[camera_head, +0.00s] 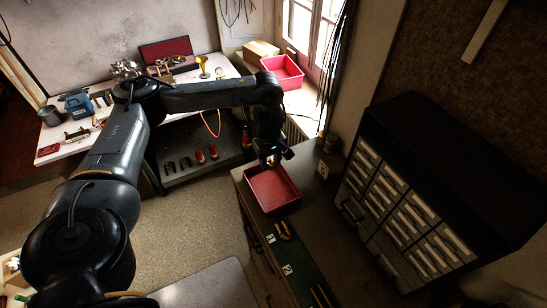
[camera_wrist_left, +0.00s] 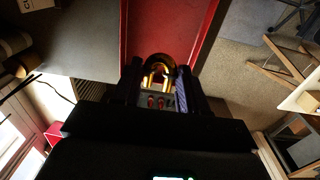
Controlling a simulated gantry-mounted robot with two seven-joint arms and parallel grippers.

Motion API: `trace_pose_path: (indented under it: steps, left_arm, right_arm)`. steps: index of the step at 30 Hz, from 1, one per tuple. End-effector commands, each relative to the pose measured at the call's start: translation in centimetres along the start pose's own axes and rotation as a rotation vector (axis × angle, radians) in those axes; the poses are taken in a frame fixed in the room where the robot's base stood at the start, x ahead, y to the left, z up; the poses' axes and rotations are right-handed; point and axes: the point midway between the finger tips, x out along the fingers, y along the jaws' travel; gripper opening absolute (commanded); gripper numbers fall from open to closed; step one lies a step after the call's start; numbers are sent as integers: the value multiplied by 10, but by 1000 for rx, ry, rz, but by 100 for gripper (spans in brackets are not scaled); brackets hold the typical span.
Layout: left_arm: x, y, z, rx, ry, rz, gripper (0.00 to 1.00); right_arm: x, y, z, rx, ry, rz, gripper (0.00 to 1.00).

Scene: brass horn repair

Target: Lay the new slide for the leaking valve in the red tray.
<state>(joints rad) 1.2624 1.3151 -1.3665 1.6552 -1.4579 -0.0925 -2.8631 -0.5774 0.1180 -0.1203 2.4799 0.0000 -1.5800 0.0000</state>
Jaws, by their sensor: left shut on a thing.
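My left gripper (camera_head: 271,161) is above the far end of the red tray (camera_head: 290,196) on the dark cabinet top. The tray also shows in the left wrist view (camera_wrist_left: 212,35). There, my left gripper (camera_wrist_left: 160,88) is shut on a shiny brass U-shaped slide (camera_wrist_left: 158,64), whose bend shows between the fingers against the tray floor. Whether the slide touches the tray floor I cannot tell. No other thing shows in the tray. My right gripper is not in view.
A green mat (camera_head: 303,271) with number cards and small brass pieces (camera_head: 284,230) lies nearer on the cabinet top. A tall drawer unit (camera_head: 400,210) stands to the right. Another red bin (camera_head: 284,70) sits by the window. A cluttered white bench (camera_head: 75,148) is at the back left.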

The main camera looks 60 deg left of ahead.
Motion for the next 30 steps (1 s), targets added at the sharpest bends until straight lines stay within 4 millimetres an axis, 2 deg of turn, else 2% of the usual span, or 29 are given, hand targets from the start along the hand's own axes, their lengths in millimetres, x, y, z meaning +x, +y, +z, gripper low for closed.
trace_pose_path:
  steps: [11,30]
  left_arm:
    - [30,-1,0,0,-1,-4,0]
    - [101,-2,0,0,0,-3,0]
  right_arm:
    - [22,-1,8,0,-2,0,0]
    - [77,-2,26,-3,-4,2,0]
